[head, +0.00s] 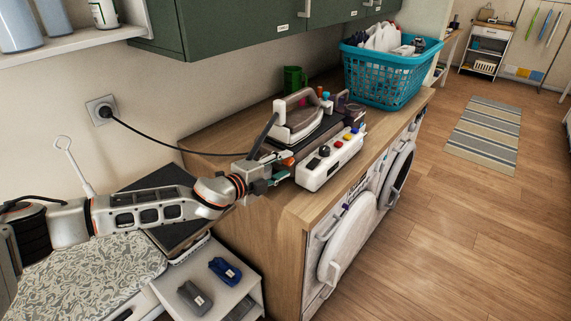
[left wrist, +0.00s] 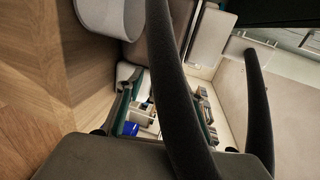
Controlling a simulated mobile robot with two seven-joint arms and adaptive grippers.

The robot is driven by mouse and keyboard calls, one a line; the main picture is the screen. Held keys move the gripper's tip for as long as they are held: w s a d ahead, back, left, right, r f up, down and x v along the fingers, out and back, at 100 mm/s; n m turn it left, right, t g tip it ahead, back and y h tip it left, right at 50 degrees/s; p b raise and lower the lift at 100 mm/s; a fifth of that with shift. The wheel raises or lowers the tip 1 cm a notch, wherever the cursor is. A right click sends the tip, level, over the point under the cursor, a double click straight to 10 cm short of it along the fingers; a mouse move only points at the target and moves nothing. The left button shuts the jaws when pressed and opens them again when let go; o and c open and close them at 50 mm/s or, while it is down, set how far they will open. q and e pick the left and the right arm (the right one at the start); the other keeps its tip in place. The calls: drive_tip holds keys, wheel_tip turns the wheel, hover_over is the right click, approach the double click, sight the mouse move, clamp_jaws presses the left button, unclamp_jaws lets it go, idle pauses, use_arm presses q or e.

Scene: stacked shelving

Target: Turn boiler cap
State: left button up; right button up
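The ironing boiler (head: 330,166) is a white unit on the wooden counter, with a steam iron (head: 300,115) resting on its dark top. A black knob (head: 324,151) and smaller red, yellow and blue ones line its front, and an orange part (head: 287,162) shows at its left end. I cannot tell for certain which is the cap. My left gripper (head: 273,178) is at the boiler's left end, close to the orange part; contact cannot be told. In the left wrist view, its fingers (left wrist: 163,112) stand apart with nothing gripped between them. My right gripper is not seen.
A teal laundry basket (head: 390,75) and a green mug (head: 294,79) stand behind on the counter (head: 225,135). A black cord (head: 150,136) runs from the wall socket. Green cabinets (head: 230,25) hang above.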

use_arm(q)
drive_tip(key=shift+x, duration=0.75)
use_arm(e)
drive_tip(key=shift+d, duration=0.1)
use_arm(q)
drive_tip(key=shift+c, duration=0.4)
clamp_jaws()
drive_tip(key=shift+f+b, duration=0.15)
drive_tip(key=shift+b, duration=0.2)
drive_tip(key=shift+s+d+f+t+h+b, duration=0.15)
drive_tip(key=shift+t+h+b, duration=0.2)
drive_tip(key=shift+b, duration=0.8)
drive_tip(key=b, duration=0.3)
drive_tip(key=shift+f+t+h, duration=0.1)
drive_tip(key=shift+t+h, duration=0.25)
drive_tip(key=b, duration=0.3)
drive_tip(key=shift+t, duration=0.3)
drive_tip(key=shift+r+b, duration=0.2)
drive_tip(key=shift+b, duration=0.1)
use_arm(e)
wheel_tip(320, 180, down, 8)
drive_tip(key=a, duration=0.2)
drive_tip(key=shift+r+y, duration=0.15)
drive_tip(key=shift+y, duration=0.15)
